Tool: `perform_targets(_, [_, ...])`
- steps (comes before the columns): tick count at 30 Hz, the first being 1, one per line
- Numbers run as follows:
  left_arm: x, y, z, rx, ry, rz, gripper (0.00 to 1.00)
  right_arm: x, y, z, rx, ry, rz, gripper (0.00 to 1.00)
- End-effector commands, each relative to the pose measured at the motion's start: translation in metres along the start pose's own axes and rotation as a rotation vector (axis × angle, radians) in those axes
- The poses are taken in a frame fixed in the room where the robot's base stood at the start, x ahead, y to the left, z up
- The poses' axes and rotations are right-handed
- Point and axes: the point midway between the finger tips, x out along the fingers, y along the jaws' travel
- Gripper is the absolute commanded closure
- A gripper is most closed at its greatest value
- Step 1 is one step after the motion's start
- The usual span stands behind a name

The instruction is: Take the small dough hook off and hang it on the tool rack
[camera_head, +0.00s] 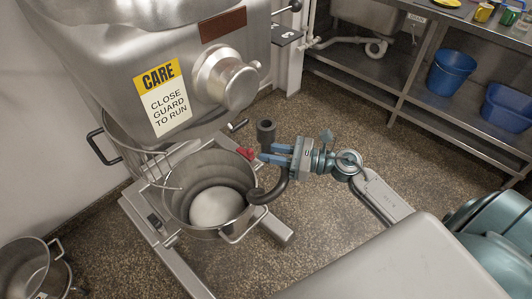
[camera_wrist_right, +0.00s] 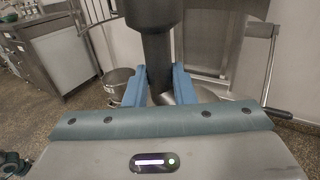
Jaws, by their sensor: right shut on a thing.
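The dough hook (camera_head: 268,193) is dark grey, with a thick round hub (camera_head: 266,130) on top and a curved lower end. My right gripper (camera_head: 270,154) is shut on its shaft just below the hub, and holds it upright beside the mixer. In the right wrist view the shaft (camera_wrist_right: 157,55) stands between the two blue fingers (camera_wrist_right: 158,88). The hook is clear of the mixer head (camera_head: 225,80). Its lower end overlaps the right rim of the bowl (camera_head: 178,205); I cannot tell whether they touch. I cannot make out a tool rack. My left gripper is not in view.
The mixer bowl holds pale dough (camera_head: 215,206). A wire guard (camera_head: 150,165) hangs beside it, and a bowl handle (camera_head: 245,228) sticks out at front right. Another metal bowl (camera_head: 25,275) stands at lower left. Blue buckets (camera_head: 450,73) sit on a far shelf. Open floor lies right of the mixer.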

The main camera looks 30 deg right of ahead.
Motion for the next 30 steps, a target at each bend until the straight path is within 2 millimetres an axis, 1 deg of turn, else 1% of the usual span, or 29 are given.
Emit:
perform_targets(1, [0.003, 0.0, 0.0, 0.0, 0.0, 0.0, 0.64, -0.003, 0.0, -0.001, -0.003, 0.0, 0.002, 1.0])
perform_targets(15, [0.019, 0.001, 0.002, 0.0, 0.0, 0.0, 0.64, -0.028, 0.001, -0.001, -0.002, 0.001, 0.003, 1.0])
perform_targets(30, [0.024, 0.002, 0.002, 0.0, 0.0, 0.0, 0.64, -0.056, 0.001, 0.0, 0.0, 0.001, 0.003, 1.0])
